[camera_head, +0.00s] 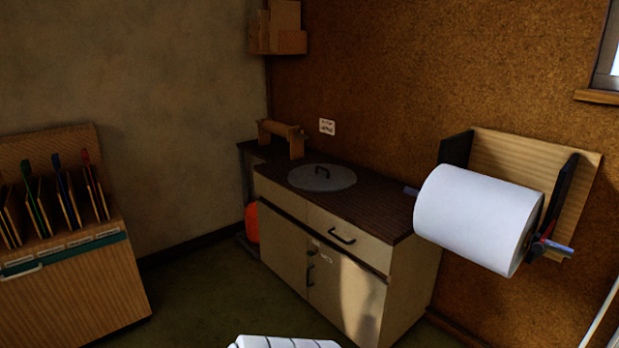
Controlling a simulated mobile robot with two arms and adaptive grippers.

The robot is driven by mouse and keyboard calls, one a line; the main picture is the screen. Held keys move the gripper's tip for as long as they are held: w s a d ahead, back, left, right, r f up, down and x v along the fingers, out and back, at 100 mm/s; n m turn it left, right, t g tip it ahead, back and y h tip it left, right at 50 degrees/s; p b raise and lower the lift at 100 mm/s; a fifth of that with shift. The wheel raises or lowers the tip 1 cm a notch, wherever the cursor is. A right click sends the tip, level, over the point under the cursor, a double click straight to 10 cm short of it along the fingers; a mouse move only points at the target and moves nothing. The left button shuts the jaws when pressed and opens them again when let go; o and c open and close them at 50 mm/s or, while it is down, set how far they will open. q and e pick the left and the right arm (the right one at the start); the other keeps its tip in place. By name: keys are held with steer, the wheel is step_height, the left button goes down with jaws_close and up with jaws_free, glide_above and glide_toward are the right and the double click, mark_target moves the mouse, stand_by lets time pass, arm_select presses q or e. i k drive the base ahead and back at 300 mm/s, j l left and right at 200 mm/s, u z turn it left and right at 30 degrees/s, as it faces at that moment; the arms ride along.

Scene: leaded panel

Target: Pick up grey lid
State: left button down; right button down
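The grey lid (340,181) is a flat round disc with a dark arched handle (322,172) at its middle. It lies on the dark countertop (376,207) of a cream cabinet (283,233) in the corner of the room. Whether it covers something beneath cannot be seen. Neither of my grippers shows in the head view.
A large white paper roll (472,219) hangs on a wall holder to the right of the cabinet. A wooden stand (280,131) is behind the lid. The green floor (205,290) between rack and cabinet is clear.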

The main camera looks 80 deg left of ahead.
mark_target(323, 178)
steer(key=u, duration=2.5)
steer(key=i+j, duration=0.35)
steer(key=i, duration=0.25)
steer(key=i+j+z, duration=0.15)
steer(key=i+j, duration=0.2)
steer(key=i, duration=0.25)
